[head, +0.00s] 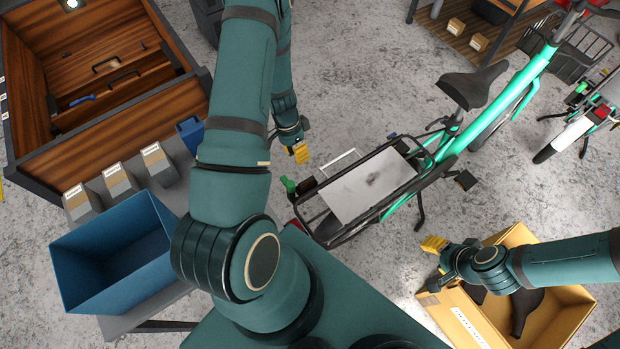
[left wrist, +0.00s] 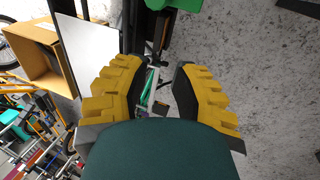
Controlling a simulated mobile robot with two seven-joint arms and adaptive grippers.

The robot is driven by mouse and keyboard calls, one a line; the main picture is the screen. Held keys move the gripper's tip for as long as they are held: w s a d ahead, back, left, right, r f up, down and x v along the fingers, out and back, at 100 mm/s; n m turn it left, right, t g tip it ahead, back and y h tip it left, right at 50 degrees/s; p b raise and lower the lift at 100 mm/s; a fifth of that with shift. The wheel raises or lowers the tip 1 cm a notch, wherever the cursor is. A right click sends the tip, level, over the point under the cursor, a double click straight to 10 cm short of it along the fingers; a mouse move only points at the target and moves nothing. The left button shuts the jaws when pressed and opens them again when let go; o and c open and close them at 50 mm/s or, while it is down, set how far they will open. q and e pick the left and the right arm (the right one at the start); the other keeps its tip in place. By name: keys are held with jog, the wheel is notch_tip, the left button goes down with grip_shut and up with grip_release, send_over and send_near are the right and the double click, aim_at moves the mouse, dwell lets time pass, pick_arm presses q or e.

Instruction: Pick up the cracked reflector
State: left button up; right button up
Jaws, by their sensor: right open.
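A small red part (head: 296,224) shows at the rear end of the green cargo bike (head: 445,150), partly hidden by the rack and my left arm. It may be the reflector, but I see no crack at this size. My left gripper (head: 301,152) hangs above the floor, left of the bike's rack and apart from it. In the left wrist view its yellow fingers (left wrist: 160,92) are spread, with nothing held between them. My right gripper (head: 434,244) is open, beside the upper left edge of a cardboard box.
The bike's rack carries a grey-white plate (head: 368,185), with a green part (head: 289,184) at its left. The cardboard box (head: 520,236) holds dark items. A blue bin (head: 120,250), grey labelled containers (head: 120,180) and a wooden cargo box (head: 130,125) stand left.

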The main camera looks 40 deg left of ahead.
pick_arm(q)
send_over(306, 180)
jog(key=a, duration=0.2)
jog(key=x, duration=0.3)
jog(key=a+x, duration=0.1)
jog(key=x, duration=0.2)
jog(key=shift+a+f+b, duration=0.2)
jog(key=shift+f+b, duration=0.1)
jog(key=shift+b, duration=0.1)
jog(key=shift+w+b+x, duration=0.15)
jog(key=shift+w+x, duration=0.05)
jog(key=shift+x, duration=1.15)
jog(key=shift+w+b+x, duration=0.15)
jog(key=shift+w+x, duration=0.1)
jog(key=shift+x, duration=1.1)
jog(key=shift+d, duration=0.1)
grip_shut()
